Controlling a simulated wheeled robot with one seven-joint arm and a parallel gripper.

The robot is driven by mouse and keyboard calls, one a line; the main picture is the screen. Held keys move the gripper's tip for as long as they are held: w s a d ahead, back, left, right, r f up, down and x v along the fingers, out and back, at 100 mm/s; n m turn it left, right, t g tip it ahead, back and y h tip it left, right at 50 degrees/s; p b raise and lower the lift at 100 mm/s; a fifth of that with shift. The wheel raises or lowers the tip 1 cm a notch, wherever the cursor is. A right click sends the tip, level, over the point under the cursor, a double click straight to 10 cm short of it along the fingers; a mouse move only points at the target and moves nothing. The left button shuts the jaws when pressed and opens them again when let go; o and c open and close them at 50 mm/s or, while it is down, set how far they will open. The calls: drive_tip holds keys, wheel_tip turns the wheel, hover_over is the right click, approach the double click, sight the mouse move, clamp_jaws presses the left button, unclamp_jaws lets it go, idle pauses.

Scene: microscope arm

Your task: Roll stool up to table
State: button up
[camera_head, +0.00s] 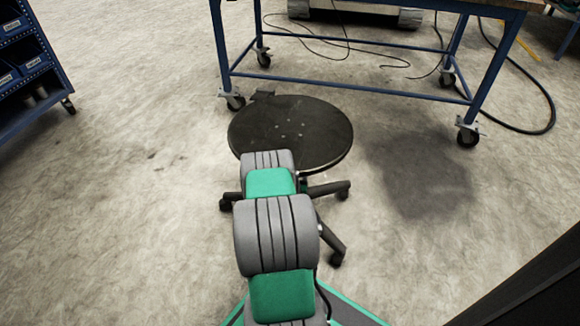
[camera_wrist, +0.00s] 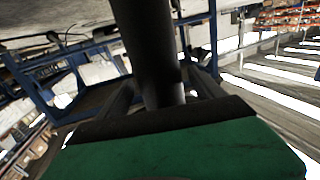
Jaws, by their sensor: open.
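The stool has a round dark seat (camera_head: 305,125) and a wheeled base (camera_head: 330,240). It stands on the floor just in front of the blue-framed table (camera_head: 350,84); the seat's far edge appears close to the table's lower front bar. My arm reaches to the near side of the stool, and the seat hides my gripper in the head view. In the wrist view the stool's dark post (camera_wrist: 150,50) rises in front of my gripper (camera_wrist: 162,85). The dark fingers are apart, one on each side of the post; contact cannot be told.
The table stands on casters (camera_head: 467,134). Dark cables (camera_head: 345,45) lie on the floor beneath it, and a thicker hose (camera_head: 548,115) curves at right. A blue bin rack (camera_head: 30,65) stands at left. The floor on both sides of the stool is clear.

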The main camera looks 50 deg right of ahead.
drive_tip(key=shift+w+d, duration=0.3)
drive_tip(key=shift+d, duration=0.2)
drive_tip(key=shift+c, duration=0.4)
clamp_jaws()
